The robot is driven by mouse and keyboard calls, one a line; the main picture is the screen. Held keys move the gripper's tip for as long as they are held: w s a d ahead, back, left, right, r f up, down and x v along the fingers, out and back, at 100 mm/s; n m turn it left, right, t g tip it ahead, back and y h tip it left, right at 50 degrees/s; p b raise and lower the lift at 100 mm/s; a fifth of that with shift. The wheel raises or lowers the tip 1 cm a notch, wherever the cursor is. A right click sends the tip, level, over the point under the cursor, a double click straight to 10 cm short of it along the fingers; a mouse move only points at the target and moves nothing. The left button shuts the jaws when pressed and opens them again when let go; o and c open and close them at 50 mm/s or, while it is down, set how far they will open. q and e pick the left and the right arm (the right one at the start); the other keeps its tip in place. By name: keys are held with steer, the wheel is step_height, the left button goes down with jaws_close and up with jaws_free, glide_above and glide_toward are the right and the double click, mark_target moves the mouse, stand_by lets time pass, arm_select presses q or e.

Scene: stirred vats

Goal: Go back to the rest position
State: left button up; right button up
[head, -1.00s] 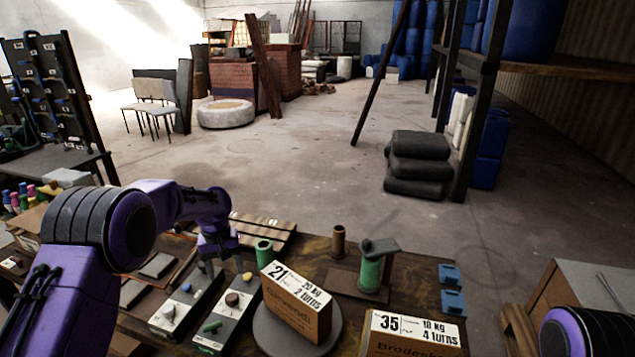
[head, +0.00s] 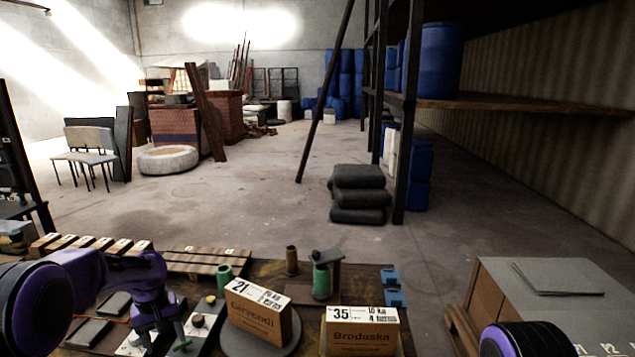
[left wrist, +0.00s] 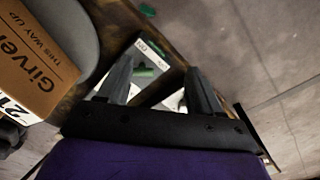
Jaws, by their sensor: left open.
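My left arm (head: 115,268) reaches in from the left in the head view. My left gripper (head: 164,335) hangs over the left part of the work table, beside a switch box with a green lever (head: 182,345). In the left wrist view its two dark fingers (left wrist: 158,72) stand apart with nothing held between them. The switch panels show beyond them. A rounded part of my right arm (head: 528,340) shows at the lower right; the right gripper is outside the frames.
A carton marked 21 (head: 257,312) stands on a round grey plate (head: 285,346); a carton marked 35 (head: 361,334) is to its right. Green cylinders (head: 321,281) stand behind. A grey-topped cabinet (head: 545,290) is at the right. Open floor (head: 265,205) lies beyond the table.

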arm_select(q)
steer(key=s+d+f+t+b, duration=0.1)
steer(key=s+d+f, duration=0.2)
steer(key=s+f, duration=0.7)
steer(key=s+d+f, duration=0.3)
steer(key=s+f, duration=0.2)
steer(key=f, duration=0.8)
steer(key=s+t+y, duration=0.2)
steer(key=s+y, duration=0.1)
steer(key=s, duration=1.9)
steer(key=shift+b, duration=0.45)
arm_select(e)
steer(key=shift+w+f, duration=0.15)
steer(key=shift+f, duration=0.4)
steer(key=shift+w+f, duration=0.15)
steer(key=shift+f, duration=0.4)
